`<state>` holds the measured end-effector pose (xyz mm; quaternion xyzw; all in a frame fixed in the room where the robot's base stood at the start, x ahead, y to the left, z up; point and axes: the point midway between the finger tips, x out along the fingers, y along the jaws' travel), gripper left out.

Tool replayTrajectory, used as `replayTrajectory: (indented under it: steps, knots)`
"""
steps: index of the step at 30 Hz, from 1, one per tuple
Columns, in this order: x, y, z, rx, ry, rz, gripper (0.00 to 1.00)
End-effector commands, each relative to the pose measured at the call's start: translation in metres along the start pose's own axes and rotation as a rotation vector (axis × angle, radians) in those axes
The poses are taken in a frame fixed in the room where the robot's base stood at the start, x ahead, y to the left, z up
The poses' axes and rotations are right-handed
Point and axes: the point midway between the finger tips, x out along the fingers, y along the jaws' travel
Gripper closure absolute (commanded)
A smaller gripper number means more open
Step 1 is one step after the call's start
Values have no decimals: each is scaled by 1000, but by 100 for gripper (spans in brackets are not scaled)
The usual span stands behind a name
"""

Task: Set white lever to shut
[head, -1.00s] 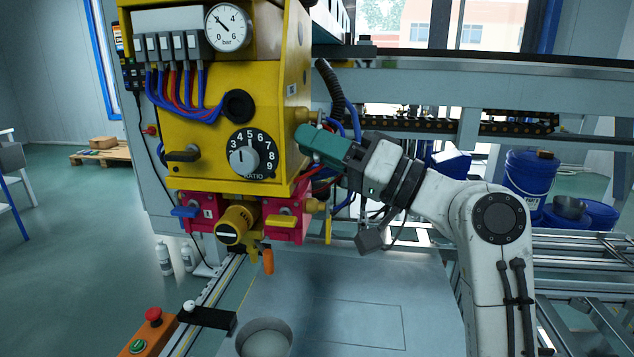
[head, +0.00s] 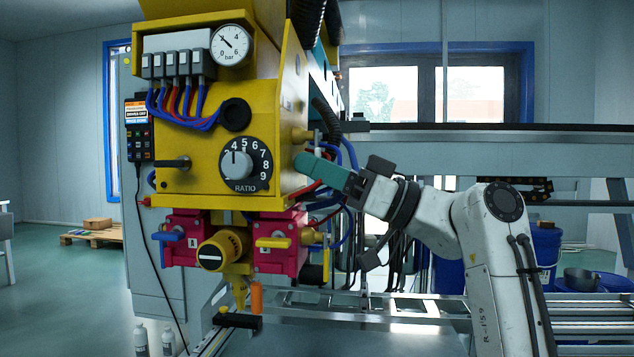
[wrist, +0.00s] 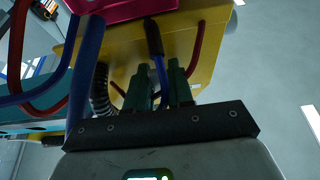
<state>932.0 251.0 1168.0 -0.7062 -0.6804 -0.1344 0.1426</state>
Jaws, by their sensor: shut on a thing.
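A narrow white lever (head: 317,139) stands roughly upright beside a brass fitting (head: 302,135) on the right side of the yellow panel box (head: 195,165). Its lower end runs behind my gripper. My gripper (head: 305,162) has teal fingers and reaches in from the right, against the side of the box. It is shut on what seems to be the white lever; the fingers hide the grip itself.
A pressure gauge (head: 231,45) and a ratio dial (head: 245,165) are on the box front. Red valve blocks with a blue handle (head: 168,236) and a yellow handle (head: 273,243) hang below. Blue hoses (head: 345,150) run close to my gripper.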

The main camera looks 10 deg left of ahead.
Motion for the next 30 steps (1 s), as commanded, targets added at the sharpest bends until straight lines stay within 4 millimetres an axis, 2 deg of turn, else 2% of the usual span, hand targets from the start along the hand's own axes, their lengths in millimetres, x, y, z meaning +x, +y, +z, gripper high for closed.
replayTrajectory:
  steps: [17, 18, 24, 30]
  knots:
    - [0, 3, 2, -31, -5, -11, 100]
    - [0, 3, 2, -31, -5, -10, 76]
    - [0, 2, 1, -31, -3, -11, 57]
    - [0, 2, 1, -31, -2, -12, 57]
